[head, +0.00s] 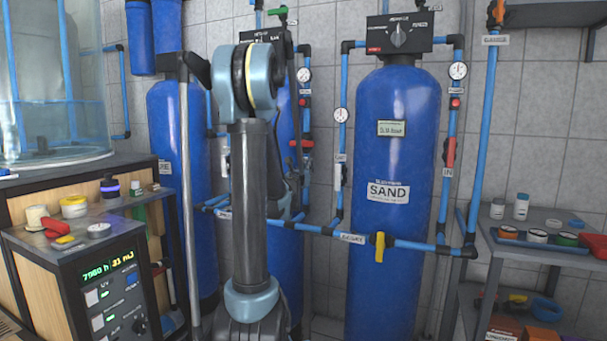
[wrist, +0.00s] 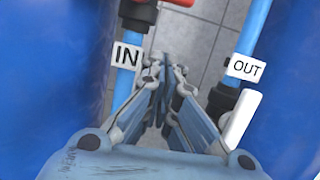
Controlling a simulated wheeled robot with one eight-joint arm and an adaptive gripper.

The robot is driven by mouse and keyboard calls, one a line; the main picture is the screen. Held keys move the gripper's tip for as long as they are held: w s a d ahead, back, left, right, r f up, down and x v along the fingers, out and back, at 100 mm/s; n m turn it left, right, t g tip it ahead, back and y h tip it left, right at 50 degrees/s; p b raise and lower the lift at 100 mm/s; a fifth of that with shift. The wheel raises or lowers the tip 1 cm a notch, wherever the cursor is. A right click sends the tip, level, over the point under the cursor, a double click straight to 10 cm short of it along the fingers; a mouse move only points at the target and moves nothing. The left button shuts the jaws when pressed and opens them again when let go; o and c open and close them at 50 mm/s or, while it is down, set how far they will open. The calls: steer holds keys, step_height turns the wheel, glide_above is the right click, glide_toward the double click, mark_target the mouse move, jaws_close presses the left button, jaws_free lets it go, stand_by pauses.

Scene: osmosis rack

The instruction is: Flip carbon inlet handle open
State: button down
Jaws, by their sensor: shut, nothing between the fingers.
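The carbon inlet handle is a red lever (head: 302,144) on the pipe at the right side of the middle blue tank. It looks roughly crosswise to its pipe in the head view. In the wrist view a red lever (wrist: 181,2) is cut off by the top edge, above the pipe with the IN label (wrist: 127,55). My gripper (wrist: 166,66) is shut and empty, just right of the IN label and below the red lever, with no visible contact. In the head view my arm hides most of the middle tank, and I cannot make out the fingertips.
A white lever (wrist: 241,120) sits by the OUT label (wrist: 246,68), close to my gripper's right. The SAND tank (head: 392,240) stands at right. A yellow handle (head: 380,246) is on the low crosspipe. A cluttered control cabinet (head: 85,262) is at left, a shelf (head: 530,243) at right.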

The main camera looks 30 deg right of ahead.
mark_target(302, 144)
steer(key=shift+r, duration=2)
steer(key=shift+d, duration=0.1)
steer(key=shift+r+n, duration=0.15)
steer(key=shift+n, duration=0.25)
